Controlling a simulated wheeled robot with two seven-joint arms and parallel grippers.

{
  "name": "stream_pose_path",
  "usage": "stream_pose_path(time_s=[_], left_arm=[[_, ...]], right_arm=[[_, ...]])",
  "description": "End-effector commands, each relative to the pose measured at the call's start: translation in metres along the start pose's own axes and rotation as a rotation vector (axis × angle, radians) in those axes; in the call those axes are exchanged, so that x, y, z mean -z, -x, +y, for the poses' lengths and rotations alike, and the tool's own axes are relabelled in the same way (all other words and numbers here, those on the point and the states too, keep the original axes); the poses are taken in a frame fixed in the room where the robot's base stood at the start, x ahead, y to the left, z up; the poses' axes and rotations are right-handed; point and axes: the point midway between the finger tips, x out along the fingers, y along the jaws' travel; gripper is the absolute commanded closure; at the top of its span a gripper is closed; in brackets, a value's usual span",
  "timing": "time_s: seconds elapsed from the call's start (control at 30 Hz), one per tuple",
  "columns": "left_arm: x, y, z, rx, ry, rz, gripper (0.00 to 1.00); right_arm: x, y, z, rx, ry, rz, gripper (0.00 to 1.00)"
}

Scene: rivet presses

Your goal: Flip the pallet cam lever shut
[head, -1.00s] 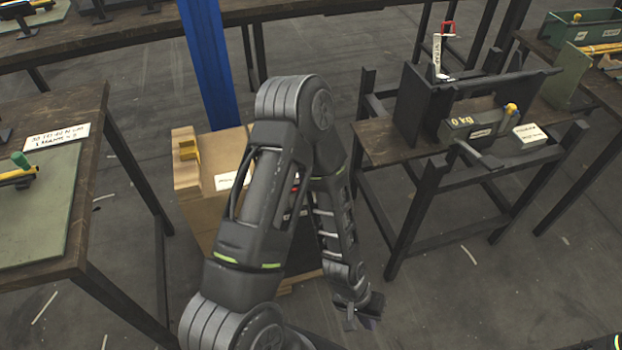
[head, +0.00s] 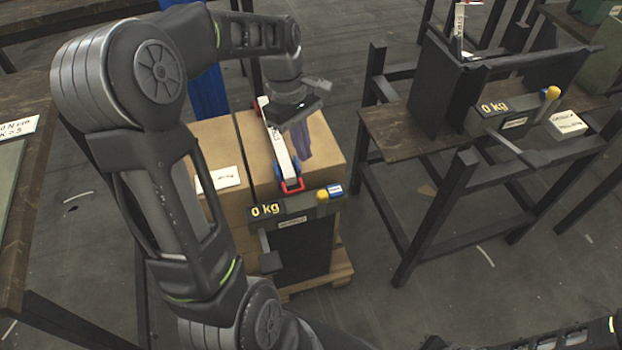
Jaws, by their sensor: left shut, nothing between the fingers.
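The pallet cam lever looks like a long white bar (head: 279,143) with a red bracket and blue parts at its near end. It runs from above the boxes to the black press unit (head: 307,243) on the pallet. I cannot tell how far it is tilted. My left gripper (head: 302,150) hangs fingers down just right of the bar, above the box top. Its fingers are shut with nothing between them. I cannot tell whether they touch the bar. My right gripper is out of view; only part of my right arm shows at the lower right.
Brown boxes (head: 320,160) fill the wooden pallet (head: 340,268). The unit has a "0 kg" display (head: 265,210) and a yellow knob (head: 322,197). A similar press (head: 515,110) stands on a dark frame at right. A blue post (head: 208,95) rises behind. Open floor lies between pallet and frame.

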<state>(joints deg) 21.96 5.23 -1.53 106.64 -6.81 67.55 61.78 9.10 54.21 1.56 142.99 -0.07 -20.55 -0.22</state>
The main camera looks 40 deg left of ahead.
Motion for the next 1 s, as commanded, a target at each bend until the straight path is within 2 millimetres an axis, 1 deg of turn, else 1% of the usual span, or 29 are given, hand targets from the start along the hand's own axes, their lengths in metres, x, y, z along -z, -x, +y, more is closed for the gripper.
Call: stream_pose_path(time_s=[0.17, 0.27, 0.37, 0.6, 0.73, 0.87, 1.0], left_arm=[[0.0, -0.005, 0.0, 0.001, -0.002, -0.001, 1.0], [0.0, -0.015, 0.0, 0.003, -0.002, -0.002, 1.0], [0.0, -0.028, 0.0, 0.002, -0.003, -0.002, 1.0], [0.0, -0.069, 0.0, 0.003, -0.004, -0.002, 1.0], [-0.001, -0.088, 0.0, 0.002, -0.003, -0.002, 1.0], [-0.001, -0.099, 0.0, 0.002, -0.003, -0.002, 1.0], [-0.001, -0.102, 0.0, 0.0, -0.003, -0.001, 1.0]], right_arm=[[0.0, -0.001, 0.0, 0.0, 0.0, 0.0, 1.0], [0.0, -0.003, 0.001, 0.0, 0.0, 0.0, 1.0], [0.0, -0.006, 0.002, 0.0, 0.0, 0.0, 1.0], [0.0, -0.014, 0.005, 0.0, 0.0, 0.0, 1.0], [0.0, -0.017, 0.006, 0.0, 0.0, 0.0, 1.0], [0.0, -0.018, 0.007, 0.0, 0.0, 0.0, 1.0], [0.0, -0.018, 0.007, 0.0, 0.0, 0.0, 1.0]])
